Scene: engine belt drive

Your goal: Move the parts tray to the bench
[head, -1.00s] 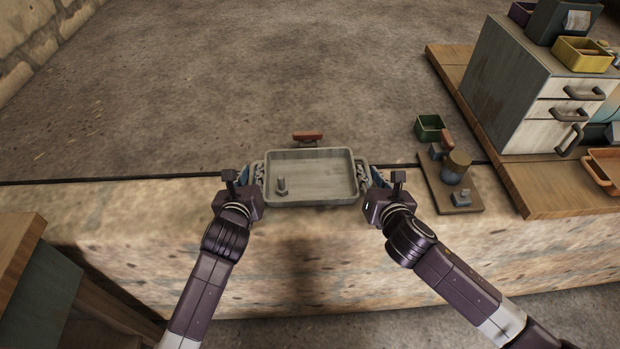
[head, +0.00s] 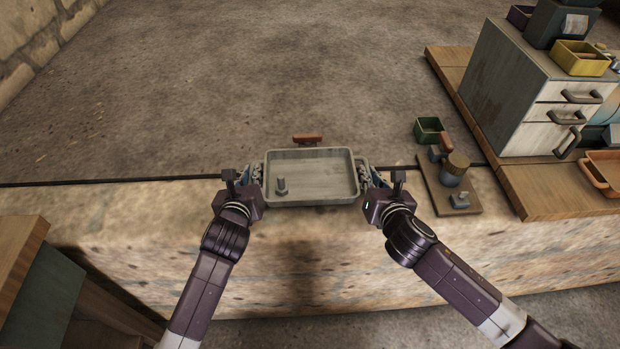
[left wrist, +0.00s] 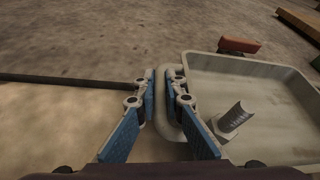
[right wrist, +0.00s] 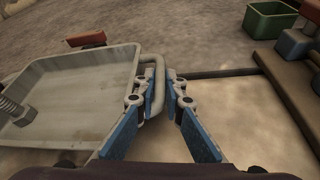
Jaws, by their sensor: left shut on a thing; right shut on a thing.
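The parts tray (head: 310,172) is a shallow grey tray with a loop handle at each end, held level in front of me over the pale stone-like ledge. A bolt (head: 281,186) stands inside it, near its left front corner. My left gripper (head: 256,184) is shut on the left handle (left wrist: 165,110). My right gripper (head: 368,182) is shut on the right handle (right wrist: 158,85). I cannot tell whether the tray touches the ledge. Which surface is the bench is not clear.
A red-brown block (head: 307,138) shows just beyond the tray. A board with small parts (head: 441,198) and a green bin (head: 428,130) are to the right. Beyond them, a wooden worktop (head: 535,203) carries a drawer cabinet (head: 520,85). Another wooden top (head: 18,250) is at the near left.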

